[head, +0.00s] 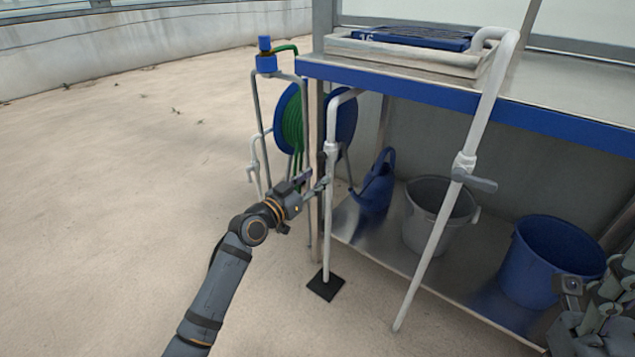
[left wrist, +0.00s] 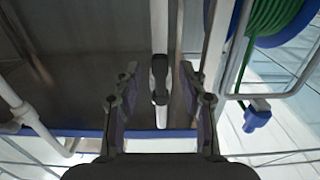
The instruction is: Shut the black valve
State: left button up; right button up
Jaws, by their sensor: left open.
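The black valve handle (left wrist: 159,76) shows in the left wrist view on a white upright pipe (left wrist: 160,20), lying along the pipe. In the head view the pipe (head: 329,230) stands at the front left of the bench, and the dark handle (head: 321,162) is a small strip beside it, partly hidden. My left gripper (head: 315,181) is open at the pipe. In the left wrist view its fingers (left wrist: 159,88) stand apart on either side of the handle, with gaps on both sides. Contact is not visible. Grey parts of my right arm show at the lower right; its jaw state is unclear.
A second white pipe with a grey-handled valve (head: 474,180) stands to the right. A blue watering can (head: 374,187), grey bucket (head: 425,225) and blue bucket (head: 530,278) sit on the lower shelf. A green hose reel (head: 293,125) is behind. The floor at left is clear.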

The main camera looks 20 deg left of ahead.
pick_arm(q)
jog(key=shift+x, duration=1)
grip_shut()
